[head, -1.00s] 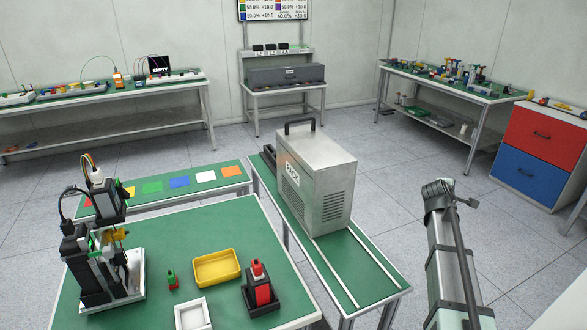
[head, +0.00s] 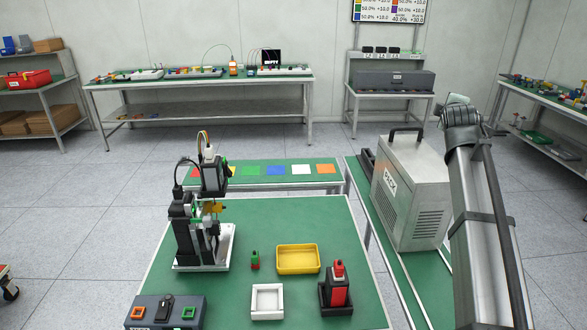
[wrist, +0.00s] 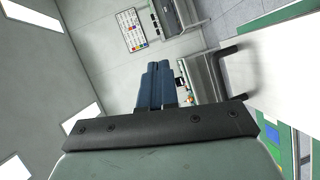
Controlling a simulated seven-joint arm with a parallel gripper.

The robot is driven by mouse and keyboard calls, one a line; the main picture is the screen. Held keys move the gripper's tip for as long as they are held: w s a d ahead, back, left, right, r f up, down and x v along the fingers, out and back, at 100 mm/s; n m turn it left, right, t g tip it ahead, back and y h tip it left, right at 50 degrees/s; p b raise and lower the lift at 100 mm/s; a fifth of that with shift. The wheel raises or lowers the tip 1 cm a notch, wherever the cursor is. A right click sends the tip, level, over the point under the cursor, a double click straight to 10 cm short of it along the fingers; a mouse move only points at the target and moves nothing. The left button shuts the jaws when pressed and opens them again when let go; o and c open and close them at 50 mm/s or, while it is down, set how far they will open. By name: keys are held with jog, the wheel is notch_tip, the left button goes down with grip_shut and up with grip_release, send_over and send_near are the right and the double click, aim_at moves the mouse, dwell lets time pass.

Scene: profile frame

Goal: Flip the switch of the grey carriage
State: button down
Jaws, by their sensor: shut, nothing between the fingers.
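The grey carriage (head: 408,195) is a metal box with a dark top handle, sitting on rails on the green bench at right in the head view. Its vented side faces the camera, partly behind my arm. I cannot tell the switch position.
The near green table (head: 240,300) holds a small machine (head: 200,215), a yellow tray (head: 298,259), a white tray (head: 266,302) and a red-and-black device (head: 337,290). A dark control box (head: 148,318) with coloured buttons stands front left.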

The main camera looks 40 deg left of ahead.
aim_at(231, 173)
jog(key=s+a+f+m+g+y, duration=0.1)
jog(key=s+a+f+m+g, duration=0.15)
jog(key=a+f+g, duration=0.4)
jog(key=s+a+f+m+g+y, duration=0.1)
jog(key=s+a+f+m+y, duration=0.2)
jog(key=a, duration=0.7)
jog(key=s+a+f+m+g, duration=0.1)
jog(key=s+a+f+g, duration=0.3)
jog(key=a, duration=0.4)
jog(key=s+a+f+m+g, duration=0.2)
jog(key=s+a+f+g, duration=0.1)
jog(key=s+a+g, duration=0.4)
jog(key=s+a+f+m+g+y, duration=0.1)
jog(key=s+a+f+m+g, duration=0.2)
jog(key=s+a+g, duration=0.4)
jog(key=shift+s+a, duration=0.5)
jog(key=shift+s, duration=1)
jog(key=x, duration=1.4)
jog(key=shift+r, duration=0.35)
jog(key=shift+a+f+g+y, duration=0.1)
jog(key=shift+g+y, duration=0.15)
jog(key=shift+y, duration=0.05)
